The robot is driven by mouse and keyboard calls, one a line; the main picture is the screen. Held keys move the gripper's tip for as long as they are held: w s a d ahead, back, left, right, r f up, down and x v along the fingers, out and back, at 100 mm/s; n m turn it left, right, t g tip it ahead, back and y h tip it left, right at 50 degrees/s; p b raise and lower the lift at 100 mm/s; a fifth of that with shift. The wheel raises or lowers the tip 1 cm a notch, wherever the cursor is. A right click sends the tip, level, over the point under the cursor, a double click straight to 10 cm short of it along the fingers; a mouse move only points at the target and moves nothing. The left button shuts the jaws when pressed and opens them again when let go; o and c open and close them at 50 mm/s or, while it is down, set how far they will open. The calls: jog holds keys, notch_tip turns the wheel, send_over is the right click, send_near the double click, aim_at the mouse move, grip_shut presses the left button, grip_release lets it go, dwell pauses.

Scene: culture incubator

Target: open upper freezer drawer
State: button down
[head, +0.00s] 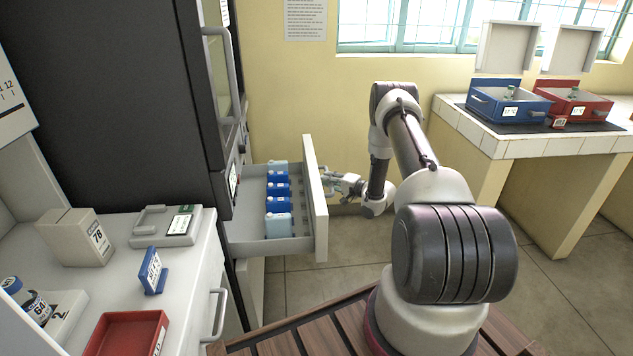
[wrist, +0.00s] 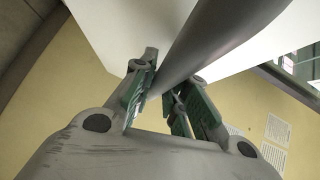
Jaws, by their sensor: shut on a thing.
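The freezer drawer (head: 321,215) is pulled out from under the dark upright cabinet. Its pale front panel faces my arm, and a row of several blue and light-blue bottles stands inside. My gripper (head: 338,184) is at the outer face of the drawer front. In the wrist view, my gripper (wrist: 164,98) is shut on the grey drawer handle (wrist: 205,48), with a green-padded finger on each side of the bar. The white drawer front (wrist: 118,28) shows behind the handle. In the head view the handle is largely hidden.
The dark cabinet (head: 120,90) with a tall handle stands at the left. A white bench (head: 190,262) at lower left holds boxes and a red tray (head: 128,335). A tiled counter (head: 520,145) at right holds blue and red open boxes. Floor is clear beyond the drawer.

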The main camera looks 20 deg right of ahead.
jog(key=shift+s+d, duration=0.25)
jog(key=shift+d, duration=0.5)
jog(key=shift+s+d, duration=0.25)
jog(key=shift+d, duration=0.5)
jog(key=c, duration=1.4)
grip_release()
jog(key=v, duration=1.2)
jog(key=shift+d, duration=0.1)
